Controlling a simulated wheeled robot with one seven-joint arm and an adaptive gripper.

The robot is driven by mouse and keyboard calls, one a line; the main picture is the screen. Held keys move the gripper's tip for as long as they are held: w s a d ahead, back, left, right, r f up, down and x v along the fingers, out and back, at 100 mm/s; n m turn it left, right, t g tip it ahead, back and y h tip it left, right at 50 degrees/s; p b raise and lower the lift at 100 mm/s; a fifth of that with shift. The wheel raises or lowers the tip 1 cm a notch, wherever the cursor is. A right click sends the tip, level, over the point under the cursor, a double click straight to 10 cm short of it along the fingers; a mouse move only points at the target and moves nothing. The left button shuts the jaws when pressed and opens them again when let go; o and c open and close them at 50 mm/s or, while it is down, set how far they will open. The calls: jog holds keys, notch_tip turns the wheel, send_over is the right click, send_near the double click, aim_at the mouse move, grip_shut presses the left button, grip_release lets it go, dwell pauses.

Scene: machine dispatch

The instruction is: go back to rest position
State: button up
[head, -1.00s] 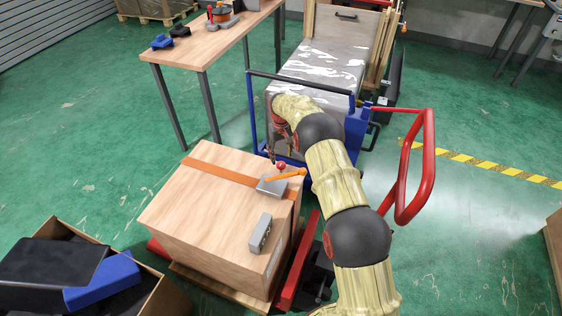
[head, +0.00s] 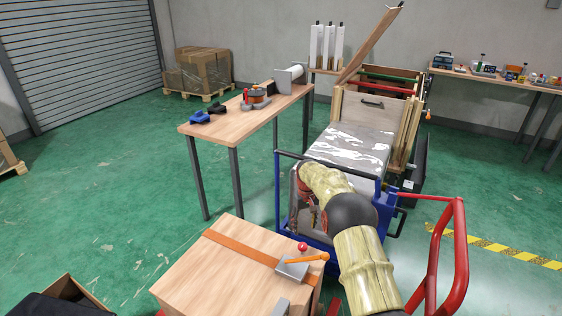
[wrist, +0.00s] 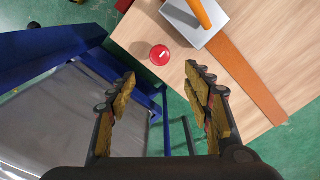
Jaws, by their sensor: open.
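My gripper (wrist: 163,110) shows in the wrist view with its two fingers spread apart and nothing between them. In the head view my arm reaches forward, and the gripper (head: 316,218) hangs at its end between the wooden crate (head: 222,270) and the blue cart, partly hidden by the arm. In the wrist view a red round knob or button (wrist: 160,55) lies just beyond the fingertips, apart from them. A grey block with an orange handle (wrist: 198,22) is beside it on the crate's top.
A blue-framed cart (head: 290,200) carries a grey wrapped load (head: 352,148). A red handle (head: 460,250) rises right of my arm. A wooden table (head: 250,112) with tools stands behind. A box with dark contents (head: 65,298) is at lower left. Green floor is open at left.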

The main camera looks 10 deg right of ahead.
jog(key=s+r+t, duration=0.1)
jog(key=s+r, duration=0.5)
jog(key=r, duration=0.6)
jog(key=s+r+t, duration=0.1)
jog(key=s+r, duration=0.5)
jog(key=r, duration=0.6)
jog(key=s+r+m+t, duration=0.1)
jog(key=s+r, duration=0.4)
jog(key=s, duration=0.3)
jog(key=s+r, duration=0.5)
jog(key=s, duration=0.4)
jog(key=s+f+m+t, duration=0.1)
jog(key=s+f+t, duration=0.1)
jog(key=s, duration=2.1)
jog(key=shift+d+f+t, duration=0.15)
jog(key=shift+f+t, duration=0.15)
jog(key=shift+f, duration=0.15)
